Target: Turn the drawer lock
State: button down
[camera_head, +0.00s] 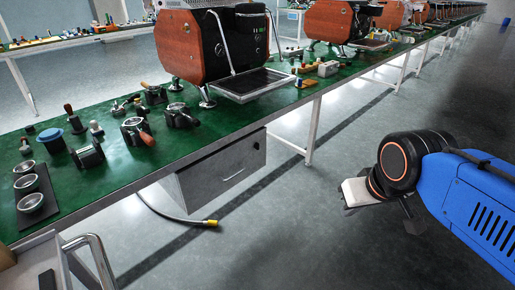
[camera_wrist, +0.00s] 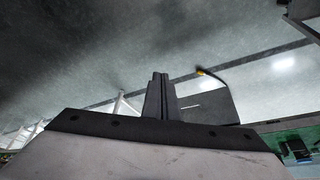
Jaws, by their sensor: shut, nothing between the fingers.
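The grey drawer unit (camera_head: 222,168) hangs under the green-topped table, with its front closed. A dark slot-like handle (camera_head: 234,174) shows on the front. A small dark mark (camera_head: 256,145) near the upper right of that front may be the lock; it is too small to tell. My gripper (camera_wrist: 160,76) is shut and empty in the wrist view, its fingers side by side. In the head view its pale end (camera_head: 357,193) is out over the floor, well right of the drawer and apart from it. The drawer unit (camera_wrist: 207,106) also shows behind the fingers, partly hidden.
A hose with a yellow end (camera_head: 211,223) lies on the floor below the drawer. Table legs (camera_head: 312,130) stand right of it. Espresso machines (camera_head: 215,42) and portafilters (camera_head: 137,131) stand on the table (camera_head: 120,168). Open floor lies between my gripper and the drawer.

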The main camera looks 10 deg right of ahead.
jog(key=c, duration=2.1)
grip_release()
jog(key=o, duration=0.3)
jog(key=shift+w+d, duration=0.1)
jog(key=shift+w, duration=0.3)
jog(key=w+d+f+n+t, duration=0.1)
jog(key=w+d+f+t, duration=0.1)
jog(key=w, duration=1)
jog(key=w+d+f+n+t, duration=0.1)
jog(key=w+d+t, duration=0.1)
jog(key=w, duration=1)
jog(key=w+d+f+n+t, duration=0.1)
jog(key=w+f+t, duration=0.1)
jog(key=w, duration=1.1)
jog(key=n+t+y, duration=0.4)
jog(key=y, duration=0.7)
send_near(257, 146)
jog(key=x, duration=0.8)
jog(key=shift+w+d, duration=0.2)
jog(key=shift+w, duration=0.1)
